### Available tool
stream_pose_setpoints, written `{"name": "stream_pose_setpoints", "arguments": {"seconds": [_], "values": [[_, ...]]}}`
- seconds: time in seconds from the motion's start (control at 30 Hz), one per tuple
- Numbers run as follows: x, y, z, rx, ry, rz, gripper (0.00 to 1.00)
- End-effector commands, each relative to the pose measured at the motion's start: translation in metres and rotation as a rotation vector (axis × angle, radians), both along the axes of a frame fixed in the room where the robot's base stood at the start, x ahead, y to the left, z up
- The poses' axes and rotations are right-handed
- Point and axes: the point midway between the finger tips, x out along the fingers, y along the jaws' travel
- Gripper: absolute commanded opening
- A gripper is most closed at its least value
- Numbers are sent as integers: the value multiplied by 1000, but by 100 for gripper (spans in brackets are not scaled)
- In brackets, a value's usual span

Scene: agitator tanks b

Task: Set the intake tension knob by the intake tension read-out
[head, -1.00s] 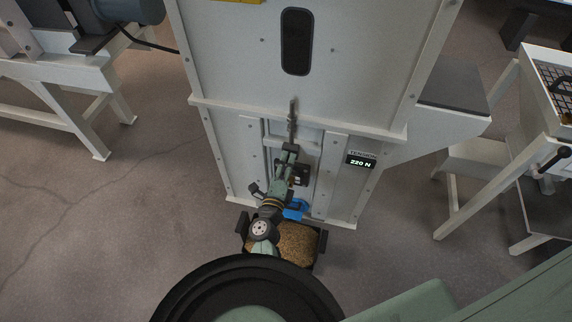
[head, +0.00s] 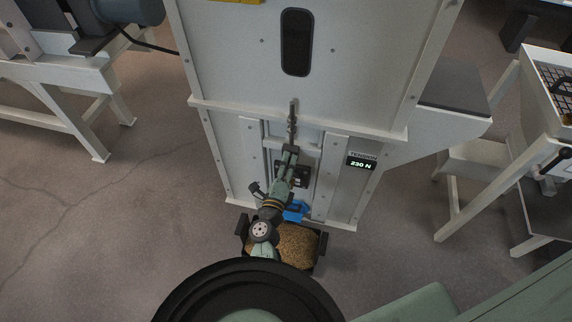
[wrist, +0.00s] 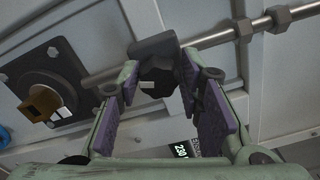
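The intake tension read-out (head: 360,162) is on the right of the white machine's front and shows 230 N in the head view. It also shows, tilted and partly cut off by a finger, in the wrist view (wrist: 181,151). The dark intake tension knob (wrist: 158,76) lies between my fingertips in the wrist view, at the threaded rod. In the head view my gripper (head: 290,152) reaches up to the machine's front and hides most of the knob.
A threaded rod (head: 292,115) with nuts runs above the gripper. A black flange with a brown square stub (wrist: 42,102) is close on the left in the wrist view. A blue part (head: 296,210) and a grain-filled bin (head: 323,246) are below. Floor is clear at left.

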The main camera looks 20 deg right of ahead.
Motion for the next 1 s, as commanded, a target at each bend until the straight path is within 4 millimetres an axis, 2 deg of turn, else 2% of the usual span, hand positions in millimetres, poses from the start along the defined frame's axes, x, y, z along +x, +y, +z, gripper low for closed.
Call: {"name": "stream_pose_setpoints", "arguments": {"seconds": [0.2,0.57,0.67,1.0], "values": [[0,0,-1,0,2,-1,50],[-1,0,2,0,2,-2,50],[-1,0,9,2,1,-2,50],[-2,-4,58,-1,-6,-11,50]]}}
